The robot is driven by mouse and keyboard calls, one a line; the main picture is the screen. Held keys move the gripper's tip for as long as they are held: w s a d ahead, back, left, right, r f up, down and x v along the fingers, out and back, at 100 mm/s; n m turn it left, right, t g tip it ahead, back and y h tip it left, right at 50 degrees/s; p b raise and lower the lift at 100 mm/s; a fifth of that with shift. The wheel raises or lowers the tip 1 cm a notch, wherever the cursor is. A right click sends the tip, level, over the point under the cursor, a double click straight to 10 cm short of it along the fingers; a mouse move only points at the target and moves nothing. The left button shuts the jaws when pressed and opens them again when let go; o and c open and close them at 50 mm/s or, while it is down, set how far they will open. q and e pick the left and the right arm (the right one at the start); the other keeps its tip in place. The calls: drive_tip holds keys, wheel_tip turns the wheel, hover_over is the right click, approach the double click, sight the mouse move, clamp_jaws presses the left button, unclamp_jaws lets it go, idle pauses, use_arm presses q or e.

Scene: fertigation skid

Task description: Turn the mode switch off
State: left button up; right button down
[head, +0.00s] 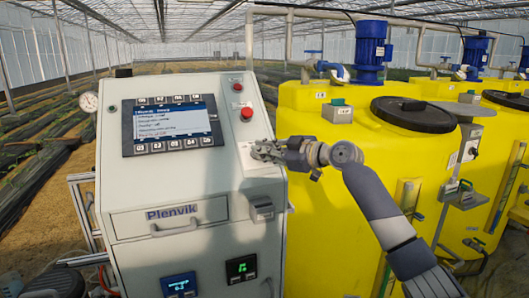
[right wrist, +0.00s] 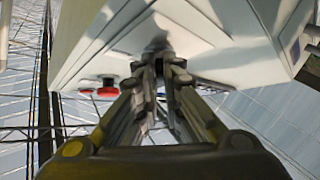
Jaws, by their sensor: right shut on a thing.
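The mode switch sits on the sloped front of the light grey control cabinet (head: 205,110), at a white label plate (head: 247,160) below the red mushroom button. My right gripper (head: 262,151) covers it in the head view, so which way its handle points is hidden. In the right wrist view the fingertips of my right gripper (right wrist: 165,68) meet at the pale panel, shut on the small dark switch handle. My left gripper is not in view.
The red mushroom button (head: 237,115) and a smaller red button (head: 237,87) sit just above my right gripper. A lit screen (head: 172,125) with buttons is to the left. Yellow tanks (head: 330,150) stand close on the right, behind my right arm.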

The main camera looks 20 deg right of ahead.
drive_tip(key=shift+r, duration=0.1)
drive_tip(key=c, duration=1.7)
unclamp_jaws()
drive_tip(key=shift+a, duration=0.1)
drive_tip(key=shift+s+d, duration=0.25)
drive_tip(key=shift+d, duration=0.05)
drive_tip(key=v, duration=1.1)
drive_tip(key=shift+s, duration=0.15)
